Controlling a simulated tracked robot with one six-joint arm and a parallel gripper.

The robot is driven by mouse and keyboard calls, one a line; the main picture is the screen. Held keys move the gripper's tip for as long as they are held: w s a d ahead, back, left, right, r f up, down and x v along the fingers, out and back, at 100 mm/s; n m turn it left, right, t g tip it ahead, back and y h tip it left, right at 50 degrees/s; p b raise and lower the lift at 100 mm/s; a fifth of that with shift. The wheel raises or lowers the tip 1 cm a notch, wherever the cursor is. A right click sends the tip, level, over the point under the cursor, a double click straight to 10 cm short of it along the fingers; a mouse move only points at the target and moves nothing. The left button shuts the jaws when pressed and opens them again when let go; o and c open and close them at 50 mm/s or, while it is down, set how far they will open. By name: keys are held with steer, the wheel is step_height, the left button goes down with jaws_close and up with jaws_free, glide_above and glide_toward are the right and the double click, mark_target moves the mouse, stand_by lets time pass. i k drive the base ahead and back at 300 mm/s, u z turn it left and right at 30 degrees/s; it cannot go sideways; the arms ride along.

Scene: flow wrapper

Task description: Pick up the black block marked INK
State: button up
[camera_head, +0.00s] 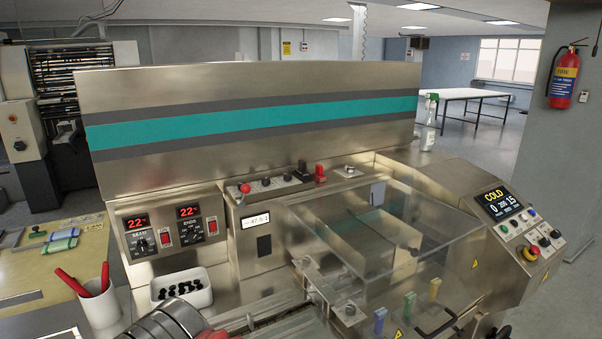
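I cannot read the marking INK on anything in the head view. A small dark upright piece (303,168) stands on the machine's top ledge beside a red piece (320,173); whether it is the black block I cannot tell. A black rectangle (264,245) shows on the machine's front panel below a small display, also without readable lettering. A white tray (158,292) on the left holds several small black pieces, too small to identify.
The steel wrapper (250,90) fills the middle, with a clear cover (375,230) at right and a control panel (510,215) beyond. A white cup (98,308) with red-handled tools stands at lower left. A spray bottle (428,125) stands at the back right.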

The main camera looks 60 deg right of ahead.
mark_target(302, 171)
steer(key=u, duration=0.05)
steer(key=k, duration=1.15)
steer(key=z, duration=0.4)
steer(key=i, duration=1)
steer(key=z, duration=0.05)
